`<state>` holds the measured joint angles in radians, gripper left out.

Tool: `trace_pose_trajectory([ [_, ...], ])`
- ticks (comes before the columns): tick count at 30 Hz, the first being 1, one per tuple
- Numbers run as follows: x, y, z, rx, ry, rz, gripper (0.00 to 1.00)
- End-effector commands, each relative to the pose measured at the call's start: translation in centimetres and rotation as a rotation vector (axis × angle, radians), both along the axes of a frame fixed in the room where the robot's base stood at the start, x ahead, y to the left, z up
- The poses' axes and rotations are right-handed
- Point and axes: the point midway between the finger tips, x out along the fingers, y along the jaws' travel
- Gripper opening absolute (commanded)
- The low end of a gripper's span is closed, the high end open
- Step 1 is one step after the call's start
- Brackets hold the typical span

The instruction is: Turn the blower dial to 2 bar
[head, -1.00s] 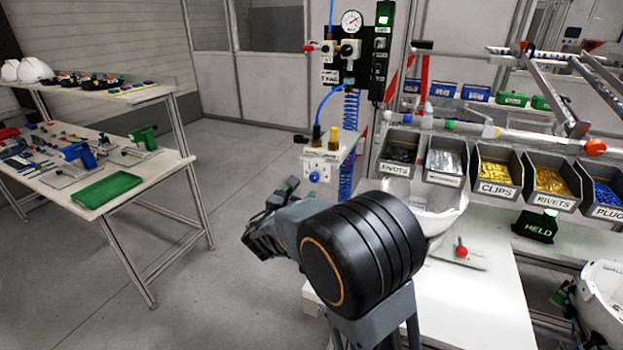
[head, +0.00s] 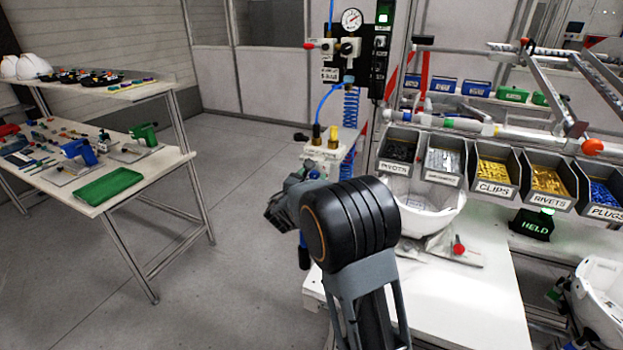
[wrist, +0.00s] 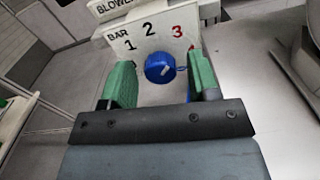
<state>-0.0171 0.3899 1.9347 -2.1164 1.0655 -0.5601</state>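The blue blower dial (wrist: 160,67) sits on a white panel (wrist: 148,36) marked BAR with 1, 2 and a red 3 in the wrist view. A pale mark shows at the dial's right side; its exact setting is hard to read. My gripper (wrist: 163,80) is open, with one green finger on each side of the dial and a visible gap on both sides. In the head view my gripper (head: 280,212) is at the blower box (head: 322,158), and my wrist hides the dial.
A round pressure gauge (head: 351,19) and valves are on the black board above the box. A blue coiled hose (head: 350,105) hangs behind it. A white helmet shell (head: 430,210) stands on the bench at right, below the parts bins (head: 497,178).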

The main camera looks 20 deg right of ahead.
Motion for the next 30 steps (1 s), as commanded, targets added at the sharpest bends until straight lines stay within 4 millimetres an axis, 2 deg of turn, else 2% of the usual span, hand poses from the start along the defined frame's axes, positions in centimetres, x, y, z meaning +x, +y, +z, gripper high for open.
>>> trace_pose_trajectory([
  [2, -0.01, 0.01, 0.0, 0.0, 0.0, 0.0, 0.47],
  [14, -0.02, 0.02, 0.01, 0.0, 0.0, 0.0, 0.09],
  [23, -0.01, 0.02, 0.06, -0.031, 0.034, 0.0, 0.07],
  [30, 0.01, 0.03, 0.11, -0.141, 0.153, -0.001, 0.07],
])
